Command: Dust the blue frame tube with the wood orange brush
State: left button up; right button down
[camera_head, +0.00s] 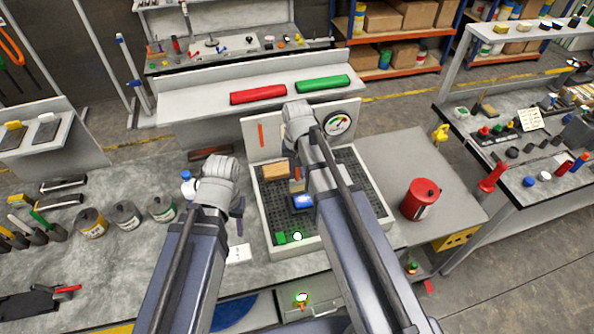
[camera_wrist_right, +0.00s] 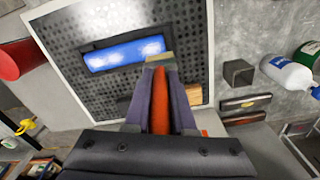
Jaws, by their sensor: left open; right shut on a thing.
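The blue frame tube (camera_head: 301,203) lies on the dark perforated floor of the booth tray (camera_head: 308,240). It shows glossy blue in the right wrist view (camera_wrist_right: 125,54). My right gripper (camera_head: 297,184) is over the tray, mostly hidden by its own arm in the head view. In the right wrist view it (camera_wrist_right: 161,90) is shut on the brush, whose orange handle (camera_wrist_right: 160,110) stands between the fingers. The brush's tan bristle end (camera_wrist_right: 160,58) is beside the tube's right end; I cannot tell whether they touch. My left gripper (camera_head: 238,214) is open and empty, left of the tray.
A wood block (camera_head: 276,171) and a green piece (camera_head: 281,238) are in the tray. A gauge (camera_head: 337,123) is on its back panel. A red can (camera_head: 420,198) stands right, several paint cans (camera_head: 126,214) left. Red (camera_head: 258,95) and green (camera_head: 322,83) tubes lie behind.

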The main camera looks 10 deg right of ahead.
jog(key=shift+r, duration=0.1)
notch_tip(320, 180, up, 3)
jog(key=p, duration=0.3)
jog(key=shift+r, duration=0.1)
dwell(0.6)
jog(key=shift+d+f+b, duration=0.1)
jog(key=shift+f+b, duration=0.5)
jog(key=shift+f, duration=0.1)
